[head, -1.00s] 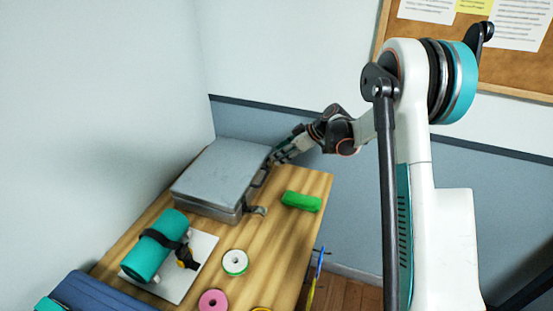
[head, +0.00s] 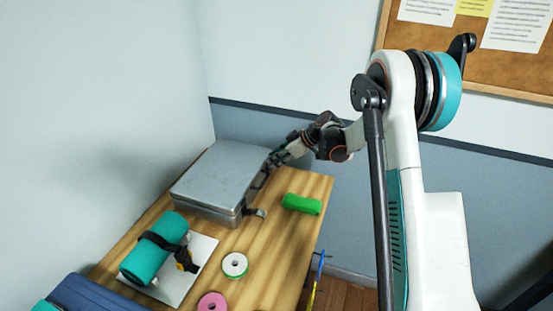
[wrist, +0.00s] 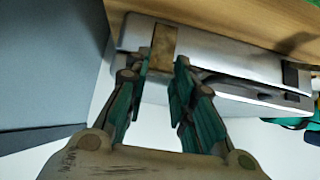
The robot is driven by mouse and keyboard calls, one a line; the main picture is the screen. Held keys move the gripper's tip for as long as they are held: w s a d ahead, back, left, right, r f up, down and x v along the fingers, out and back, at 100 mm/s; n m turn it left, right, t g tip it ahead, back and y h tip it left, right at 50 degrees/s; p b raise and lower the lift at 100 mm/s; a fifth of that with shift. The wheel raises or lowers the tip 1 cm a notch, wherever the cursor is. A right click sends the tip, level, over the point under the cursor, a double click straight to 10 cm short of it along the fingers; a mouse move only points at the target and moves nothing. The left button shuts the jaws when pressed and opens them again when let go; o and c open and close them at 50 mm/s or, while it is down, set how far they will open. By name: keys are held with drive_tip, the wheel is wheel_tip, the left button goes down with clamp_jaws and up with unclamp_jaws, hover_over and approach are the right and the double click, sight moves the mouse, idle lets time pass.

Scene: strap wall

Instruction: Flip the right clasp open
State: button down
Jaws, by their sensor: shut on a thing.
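A grey metal case (head: 222,175) lies shut on the wooden table, its clasp side facing right. The right clasp (wrist: 163,46) is a brassy plate on that side at the far end, seen in the wrist view. My gripper (wrist: 162,66) is shut on this clasp, one finger on each side of it; the fingertips hide part of it. In the head view my gripper (head: 274,161) is at the far corner of the case, and the clasp is mostly hidden there. The other clasp (head: 258,213) sticks out from the case at the near end.
A green block (head: 302,204) lies right of the case. A teal roll with a dark strap (head: 146,262) rests on a white board (head: 204,245) in front. A white-green ring (head: 235,265) and a pink ring (head: 212,303) lie nearby. The wall is close behind the case.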

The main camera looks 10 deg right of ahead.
drive_tip(key=d+y+b, duration=0.1)
drive_tip(key=b, duration=0.1)
drive_tip(key=s+f+t+y+b, duration=0.1)
drive_tip(key=shift+d+f+t+b, duration=0.25)
drive_tip(key=shift+d+t+b, duration=0.05)
drive_tip(key=shift+d+b, duration=0.1)
drive_tip(key=t+y+b, duration=0.1)
drive_tip(key=b, duration=0.1)
drive_tip(key=s+d+f+y+b, duration=0.1)
drive_tip(key=y+b, duration=0.1)
drive_tip(key=shift+d+f+t, duration=0.1)
drive_tip(key=shift+d+t, duration=0.1)
drive_tip(key=shift+t, duration=0.2)
drive_tip(key=c, duration=1.4)
unclamp_jaws()
drive_tip(key=shift+o, duration=0.2)
drive_tip(key=v, duration=1.2)
